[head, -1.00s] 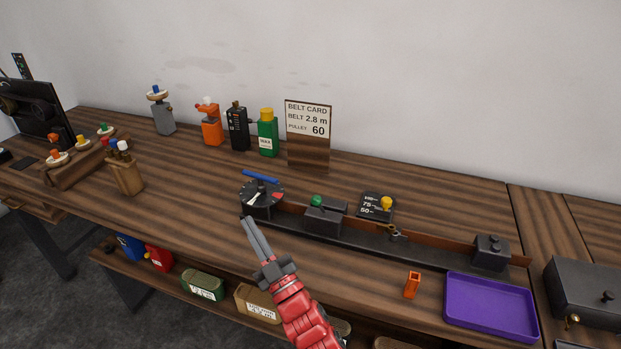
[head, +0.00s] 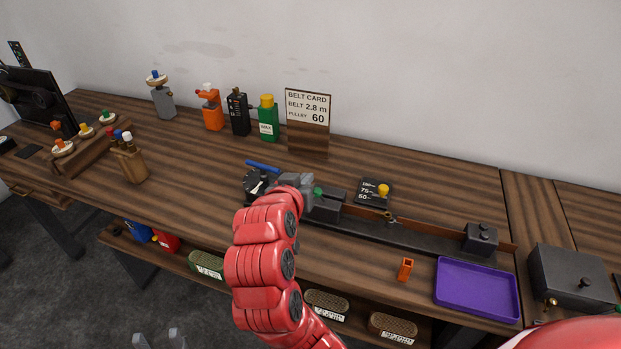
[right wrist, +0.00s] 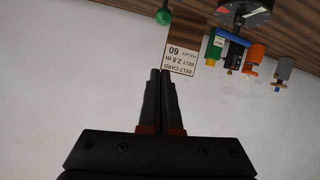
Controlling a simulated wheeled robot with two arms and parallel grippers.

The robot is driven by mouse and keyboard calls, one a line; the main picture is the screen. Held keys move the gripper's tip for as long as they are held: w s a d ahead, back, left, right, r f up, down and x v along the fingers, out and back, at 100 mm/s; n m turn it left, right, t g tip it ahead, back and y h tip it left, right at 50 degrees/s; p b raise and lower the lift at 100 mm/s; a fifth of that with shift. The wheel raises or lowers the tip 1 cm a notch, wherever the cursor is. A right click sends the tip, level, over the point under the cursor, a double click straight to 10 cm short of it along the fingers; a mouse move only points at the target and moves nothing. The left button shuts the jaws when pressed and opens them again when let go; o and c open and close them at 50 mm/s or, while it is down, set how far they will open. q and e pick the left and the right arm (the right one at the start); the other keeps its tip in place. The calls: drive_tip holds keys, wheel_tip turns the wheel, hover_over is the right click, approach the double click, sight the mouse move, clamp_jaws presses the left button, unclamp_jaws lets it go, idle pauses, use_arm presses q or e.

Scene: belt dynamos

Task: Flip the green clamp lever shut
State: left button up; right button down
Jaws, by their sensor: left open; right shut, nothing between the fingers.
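The green clamp lever shows as a green knob (head: 319,192) on a dark clamp block (head: 328,207) on the long rail. In the right wrist view, the round green knob (right wrist: 164,17) sits at the end of a thin stem at the top edge, apart from the fingertips. My right gripper (right wrist: 159,73) is shut and empty. In the head view it is beside the knob on the left, its fingertips hard to make out, and my red arm hides part of the rail. My left gripper (head: 160,338) is open and empty at the bottom edge, low in front of the bench.
A dial (head: 256,184) and a blue bar (head: 263,166) are left of the clamp. A belt card (head: 308,108) stands behind.

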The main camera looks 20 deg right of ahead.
drive_tip(key=w+d+f+p, duration=0.1)
drive_tip(key=f, duration=0.1)
drive_tip(key=w+d+f+p, duration=0.1)
drive_tip(key=w+f+p, duration=0.1)
drive_tip(key=w+d+f+p, duration=0.1)
drive_tip(key=w+f+p, duration=0.1)
drive_tip(key=shift+w+d+f, duration=0.1)
drive_tip(key=shift+d, duration=0.2)
drive_tip(key=shift+f, duration=0.2)
drive_tip(key=s+f+t+b, duration=0.1)
drive_tip(key=b, duration=0.3)
drive_tip(key=s+a+t+h+b, duration=0.1)
drive_tip(key=b, duration=0.4)
drive_tip(key=shift+a+f, duration=0.15)
drive_tip(key=shift+f, duration=0.2)
drive_tip(key=shift+r, duration=0.1)
